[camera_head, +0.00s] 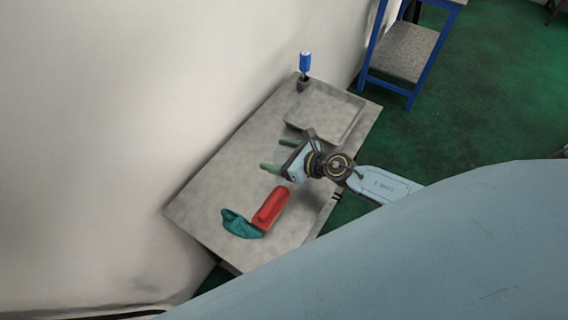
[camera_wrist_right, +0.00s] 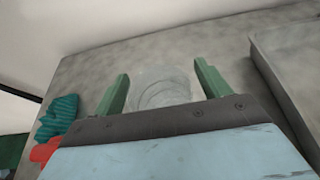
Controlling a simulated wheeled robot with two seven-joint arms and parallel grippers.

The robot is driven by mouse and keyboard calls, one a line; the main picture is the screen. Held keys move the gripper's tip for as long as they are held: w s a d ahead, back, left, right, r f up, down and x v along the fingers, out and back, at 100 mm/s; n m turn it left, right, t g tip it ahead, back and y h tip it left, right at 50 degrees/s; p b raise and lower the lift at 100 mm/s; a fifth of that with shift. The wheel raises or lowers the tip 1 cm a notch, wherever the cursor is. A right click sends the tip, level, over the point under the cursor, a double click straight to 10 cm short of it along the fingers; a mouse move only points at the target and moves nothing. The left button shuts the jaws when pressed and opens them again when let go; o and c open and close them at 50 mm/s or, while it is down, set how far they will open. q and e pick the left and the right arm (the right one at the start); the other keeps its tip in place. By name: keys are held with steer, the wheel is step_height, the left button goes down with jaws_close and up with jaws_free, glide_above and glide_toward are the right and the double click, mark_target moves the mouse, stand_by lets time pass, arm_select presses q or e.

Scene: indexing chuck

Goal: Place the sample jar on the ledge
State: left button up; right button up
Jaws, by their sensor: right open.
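A clear, round glass-like object, which looks like the sample jar (camera_wrist_right: 162,88), shows faintly between the green fingers of my right gripper (camera_wrist_right: 160,88) in the right wrist view. Gaps show between it and both fingers. In the head view my right gripper (camera_head: 277,155) is open, low over the middle of the grey worktop (camera_head: 215,185), with its fingers pointing left toward the wall. I cannot make out the jar clearly there. I cannot tell for sure which surface is the ledge. My left gripper is out of view.
A red object (camera_head: 271,207) and a crumpled teal cloth (camera_head: 239,224) lie at the worktop's near end. A shallow grey tray (camera_head: 325,115) lies beyond the gripper. A blue-topped item (camera_head: 305,62) stands in a dark holder at the far corner. The wall borders the left side.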

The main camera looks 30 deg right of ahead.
steer(key=c, duration=1.1)
steer(key=shift+c, duration=0.4)
steer(key=shift+r, duration=0.15)
